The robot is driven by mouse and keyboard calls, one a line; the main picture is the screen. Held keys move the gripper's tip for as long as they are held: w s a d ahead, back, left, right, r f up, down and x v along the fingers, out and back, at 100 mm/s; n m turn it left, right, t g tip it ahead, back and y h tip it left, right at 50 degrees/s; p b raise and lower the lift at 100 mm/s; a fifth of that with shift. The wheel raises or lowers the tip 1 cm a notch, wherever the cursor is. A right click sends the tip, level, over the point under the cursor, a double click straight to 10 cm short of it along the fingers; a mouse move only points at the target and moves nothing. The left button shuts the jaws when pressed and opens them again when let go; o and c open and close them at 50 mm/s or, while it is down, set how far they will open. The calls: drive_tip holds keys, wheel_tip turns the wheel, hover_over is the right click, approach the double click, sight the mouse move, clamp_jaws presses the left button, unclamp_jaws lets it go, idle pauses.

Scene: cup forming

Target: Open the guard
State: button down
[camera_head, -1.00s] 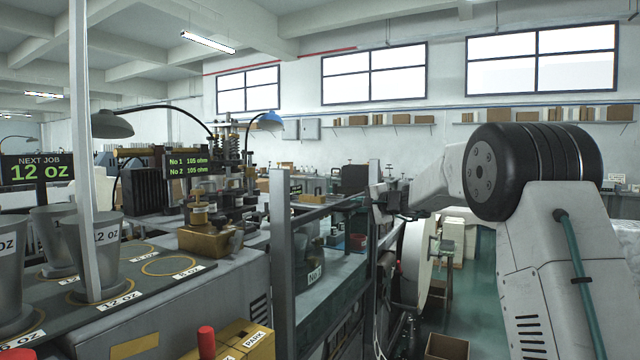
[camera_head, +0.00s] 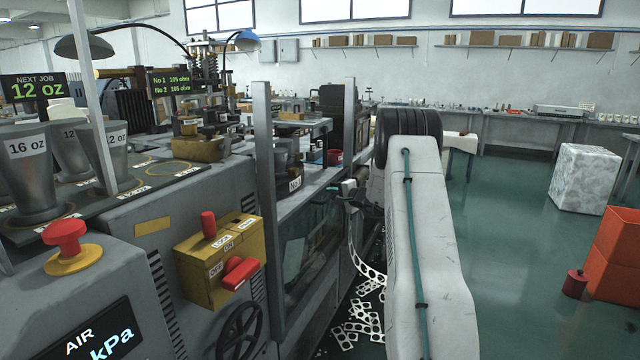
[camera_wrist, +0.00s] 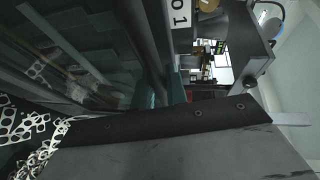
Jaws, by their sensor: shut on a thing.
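The guard (camera_head: 308,255) is a clear, dark-tinted panel between two grey upright posts on the machine's side. It sits low, below the level of the machine bed, and the space between the posts above it is open. In the wrist view a tinted pane (camera_wrist: 85,55) fills the upper left. My gripper (camera_head: 350,188) is at the guard's upper right edge, by the far post, and is shut on the guard. My arm hides part of it, and the exact grip point is hard to see.
A yellow switch box (camera_head: 220,262) with red knobs and a red stop button (camera_head: 66,238) are at the near left. Punched scrap strips (camera_head: 358,322) lie on the floor below the guard. Open floor lies right, with a wrapped white block (camera_head: 584,178) and orange bins (camera_head: 612,255).

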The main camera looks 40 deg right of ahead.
drive_tip(key=shift+f, duration=0.4)
drive_tip(key=c, duration=1.4)
unclamp_jaws()
drive_tip(key=s+r, duration=0.1)
drive_tip(key=s, duration=0.6)
drive_tip(key=shift+s+r, duration=0.25)
drive_tip(key=shift+s, duration=0.05)
